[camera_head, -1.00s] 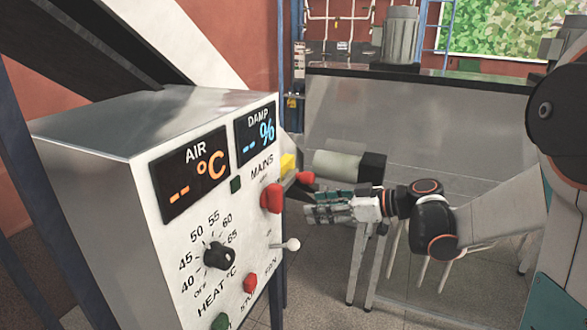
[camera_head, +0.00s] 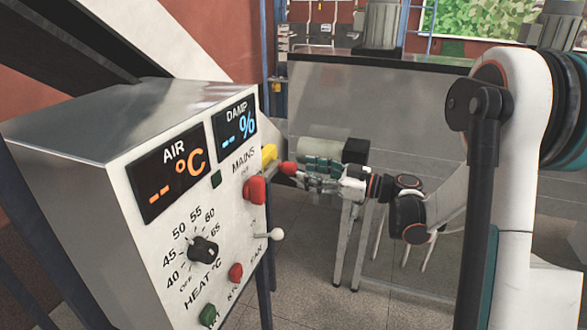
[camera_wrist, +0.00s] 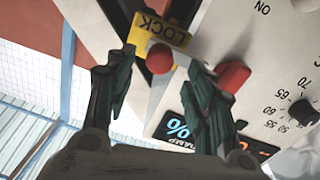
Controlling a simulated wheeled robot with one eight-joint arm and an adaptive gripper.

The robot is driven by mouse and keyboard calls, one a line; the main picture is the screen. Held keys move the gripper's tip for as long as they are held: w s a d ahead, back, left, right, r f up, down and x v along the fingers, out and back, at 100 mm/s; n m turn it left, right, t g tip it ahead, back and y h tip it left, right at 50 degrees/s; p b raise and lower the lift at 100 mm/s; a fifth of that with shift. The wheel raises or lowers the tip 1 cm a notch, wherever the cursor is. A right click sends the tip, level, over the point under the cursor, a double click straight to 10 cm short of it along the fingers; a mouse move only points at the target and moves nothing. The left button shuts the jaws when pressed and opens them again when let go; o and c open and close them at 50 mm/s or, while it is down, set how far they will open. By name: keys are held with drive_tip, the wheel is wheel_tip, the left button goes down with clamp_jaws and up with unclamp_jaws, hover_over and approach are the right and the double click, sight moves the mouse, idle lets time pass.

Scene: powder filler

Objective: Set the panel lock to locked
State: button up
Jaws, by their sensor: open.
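The panel lock shows in the wrist view as a yellow plate marked LOCK (camera_wrist: 158,33) with a red ball knob (camera_wrist: 160,58) in front of it. In the head view the yellow plate (camera_head: 269,154) and red ball (camera_head: 288,168) stick out from the right edge of the control panel (camera_head: 150,235). My gripper (camera_head: 303,174) is open beside the ball. In the wrist view its two dark green fingers (camera_wrist: 158,66) stand on either side of the ball, with visible gaps. I cannot tell whether the lock is set to locked.
A larger red MAINS switch (camera_head: 254,190) sits close to the lock; it also shows near the right finger in the wrist view (camera_wrist: 233,76).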

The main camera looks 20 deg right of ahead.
sight(293, 169)
drive_tip(key=shift+x, duration=2.65)
